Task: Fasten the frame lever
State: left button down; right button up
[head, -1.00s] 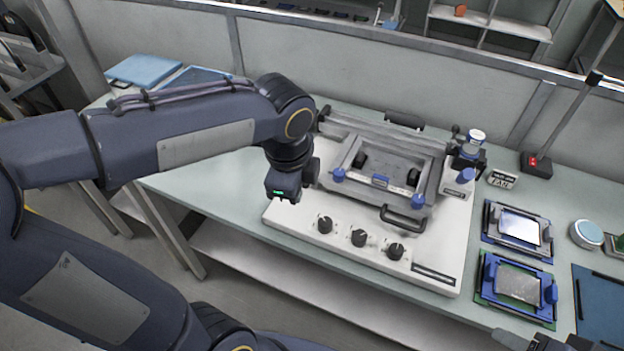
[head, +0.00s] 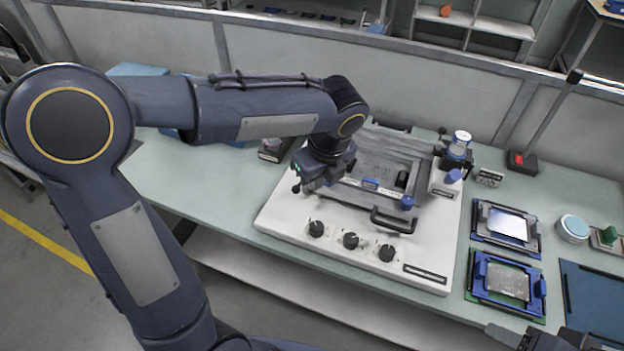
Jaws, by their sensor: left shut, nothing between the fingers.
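The white machine (head: 330,258) stands on the bench with a grey metal frame (head: 425,172) on its top. The frame has a blue knob (head: 407,202) at its front right corner, a blue-edged label (head: 370,183) on its front bar and a black handle (head: 392,221) in front. My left gripper (head: 303,186) is shut and empty at the frame's front left corner, which it hides. I cannot tell whether it touches the frame or a lever there. Part of my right gripper (head: 545,339) shows at the bottom right edge; its fingers are unclear.
Three black dials (head: 350,240) sit on the machine's front. A bottle (head: 460,143) stands at its right back corner. Two blue-framed fixtures (head: 507,284) (head: 506,226), a round tin (head: 573,228) and a blue mat (head: 595,305) lie to the right.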

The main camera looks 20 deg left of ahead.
pick_arm(q)
jog(key=x, duration=0.8)
jog(key=shift+a+f, duration=0.2)
jog(key=shift+f, duration=0.15)
jog(key=shift+w+a+p, duration=0.4)
jog(key=shift+w+a, duration=0.4)
jog(key=shift+a, duration=0.25)
jog(key=shift+w+a+f, duration=0.2)
jog(key=shift+w+a, duration=0.1)
jog(key=shift+a, duration=0.15)
